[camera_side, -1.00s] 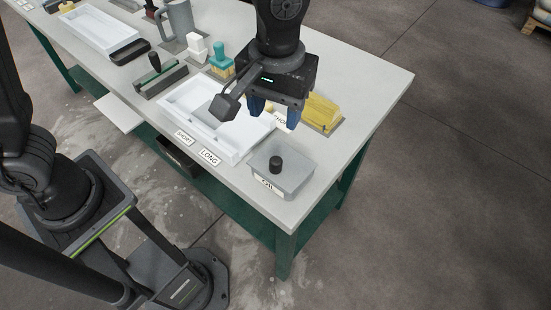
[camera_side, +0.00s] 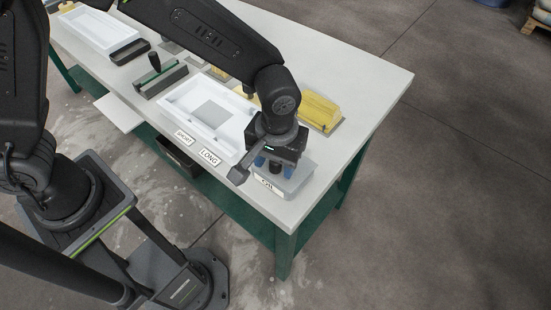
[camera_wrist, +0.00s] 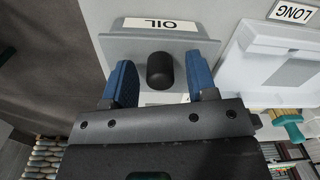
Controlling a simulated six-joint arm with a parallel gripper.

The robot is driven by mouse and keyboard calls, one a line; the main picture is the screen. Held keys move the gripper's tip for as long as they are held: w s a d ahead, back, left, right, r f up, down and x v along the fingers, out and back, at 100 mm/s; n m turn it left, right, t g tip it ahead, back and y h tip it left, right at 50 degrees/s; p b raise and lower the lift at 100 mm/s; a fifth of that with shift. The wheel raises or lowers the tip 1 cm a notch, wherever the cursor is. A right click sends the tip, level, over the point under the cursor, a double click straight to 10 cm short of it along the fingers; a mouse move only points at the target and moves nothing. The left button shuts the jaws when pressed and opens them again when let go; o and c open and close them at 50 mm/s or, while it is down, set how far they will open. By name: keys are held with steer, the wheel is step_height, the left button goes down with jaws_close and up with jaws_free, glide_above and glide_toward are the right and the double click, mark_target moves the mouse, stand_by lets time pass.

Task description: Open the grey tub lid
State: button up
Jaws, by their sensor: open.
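The grey tub (camera_side: 300,179) labelled OIL stands at the near right corner of the table, with its lid on. The grey lid (camera_wrist: 196,46) has a black knob (camera_wrist: 160,70), which shows between my fingers in the wrist view. My gripper (camera_side: 273,165) is over the tub, pointing down. Its two blue fingers (camera_wrist: 160,84) are open, one on each side of the knob, with gaps between them and it. In the side view my gripper hides part of the lid, and the knob (camera_side: 275,168) shows only partly between the fingers.
A white tray (camera_side: 178,101) with a grey patch lies left of the tub, behind the SHORT and LONG labels (camera_side: 209,157). A yellow block (camera_side: 318,112) sits behind the tub. The table's front edge is close to the tub.

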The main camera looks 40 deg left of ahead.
steer(key=shift+f, duration=0.1)
steer(key=shift+c, duration=0.4)
jaws_close()
